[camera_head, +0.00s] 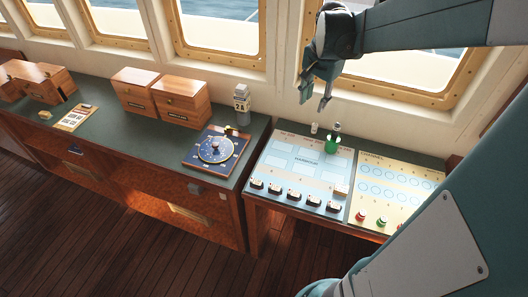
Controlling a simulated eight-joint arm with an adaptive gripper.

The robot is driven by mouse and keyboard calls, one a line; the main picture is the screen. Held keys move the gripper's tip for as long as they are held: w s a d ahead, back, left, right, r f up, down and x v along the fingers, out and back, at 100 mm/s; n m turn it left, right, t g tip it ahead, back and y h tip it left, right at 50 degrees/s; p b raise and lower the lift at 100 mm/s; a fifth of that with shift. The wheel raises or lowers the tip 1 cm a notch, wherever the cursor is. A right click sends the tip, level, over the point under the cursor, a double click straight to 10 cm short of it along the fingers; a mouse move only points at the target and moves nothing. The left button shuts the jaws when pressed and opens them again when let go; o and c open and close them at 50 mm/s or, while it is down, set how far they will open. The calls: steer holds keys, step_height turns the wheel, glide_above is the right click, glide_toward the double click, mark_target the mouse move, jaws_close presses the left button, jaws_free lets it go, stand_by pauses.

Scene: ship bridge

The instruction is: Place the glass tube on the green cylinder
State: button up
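A green cylinder (332,144) stands upright at the back right of the pale blue HARBOUR panel. A thin, clear-looking tube (337,128) rises at its upper edge. It may be the glass tube, and I cannot tell whether it stands on the cylinder or behind it. A small whitish upright piece (314,128) stands just left of the cylinder, apart from it. My gripper (315,103) hangs in front of the window, above and slightly left of the cylinder. Its fingers point down and are apart, with nothing visible between them.
Several dark, white-topped pieces line the panel's (290,163) front edge. The cream panel (395,190) at right has red and green pieces in front. A blue dial board (214,150), a grey post (242,105) and wooden boxes (181,101) stand left. The window wall is close behind.

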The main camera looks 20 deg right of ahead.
steer(key=s+a+n+t, duration=0.1)
steer(key=s+a+n, duration=0.3)
steer(key=a, duration=0.4)
steer(key=s+a+n+t, duration=0.2)
steer(key=s+a+n, duration=0.3)
steer(key=s+a, duration=0.2)
steer(key=s+a+r+n+t+y, duration=0.1)
steer(key=s+a+n, duration=0.4)
steer(key=a, duration=0.6)
steer(key=shift+s+t, duration=0.3)
steer(key=shift+t, duration=0.3)
steer(key=shift+a, duration=0.1)
